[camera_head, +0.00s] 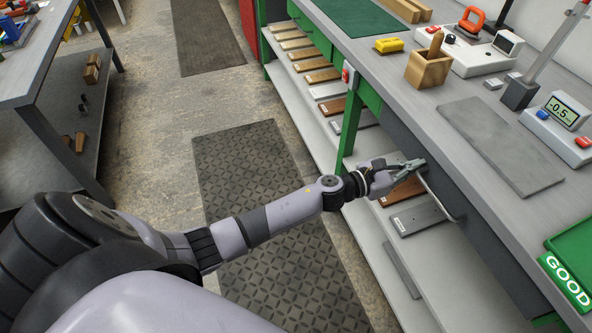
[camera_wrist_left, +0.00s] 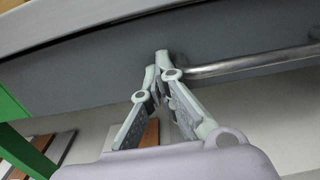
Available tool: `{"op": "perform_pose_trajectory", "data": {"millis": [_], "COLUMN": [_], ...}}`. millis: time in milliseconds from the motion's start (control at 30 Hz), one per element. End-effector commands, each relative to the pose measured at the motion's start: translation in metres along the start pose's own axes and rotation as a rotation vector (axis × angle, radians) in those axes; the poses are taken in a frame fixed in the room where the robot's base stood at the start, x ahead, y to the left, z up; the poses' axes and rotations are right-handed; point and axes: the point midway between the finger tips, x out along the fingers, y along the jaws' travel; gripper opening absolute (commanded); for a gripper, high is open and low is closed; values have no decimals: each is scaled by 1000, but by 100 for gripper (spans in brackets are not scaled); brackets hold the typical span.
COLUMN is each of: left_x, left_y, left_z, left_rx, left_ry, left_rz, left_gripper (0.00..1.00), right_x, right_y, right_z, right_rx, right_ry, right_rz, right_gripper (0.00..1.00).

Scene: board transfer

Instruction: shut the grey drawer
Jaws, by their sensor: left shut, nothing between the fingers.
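The grey drawer (camera_head: 478,240) is set under the bench top, its dark grey front facing the aisle. No open inside of it shows in the head view, and I cannot tell how far out it is. Its front also fills the upper part of the left wrist view (camera_wrist_left: 90,72). A metal bar handle (camera_wrist_left: 250,63) runs along that front. My left gripper (camera_head: 419,163) is shut and empty, its fingertips (camera_wrist_left: 162,56) at the drawer front by the handle's left end. I cannot tell whether they touch. My right gripper is not in view.
The bench top carries a grey plate (camera_head: 500,145), a wooden box (camera_head: 428,68), a scale (camera_head: 560,118) and a green GOOD tray (camera_head: 570,275). A lower shelf (camera_head: 375,240) with several boards runs below the drawer. A green bench leg (camera_head: 350,125) stands left of my gripper.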

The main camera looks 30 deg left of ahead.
Motion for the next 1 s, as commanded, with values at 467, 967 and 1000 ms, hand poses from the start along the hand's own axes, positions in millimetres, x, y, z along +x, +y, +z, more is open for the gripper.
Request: {"op": "perform_pose_trajectory", "data": {"millis": [467,967,1000], "left_x": [4,-30,-40], "left_y": [0,1,0], "left_z": [4,2,1], "left_rx": [2,2,1], "left_ry": [-5,-3,-2], "left_rz": [3,4,3], "left_gripper": [0,0,0], "right_x": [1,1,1], "right_y": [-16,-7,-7], "right_z": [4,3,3], "right_rx": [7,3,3], "right_ry": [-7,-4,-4], "right_rz": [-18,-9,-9], "right_gripper": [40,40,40]}}
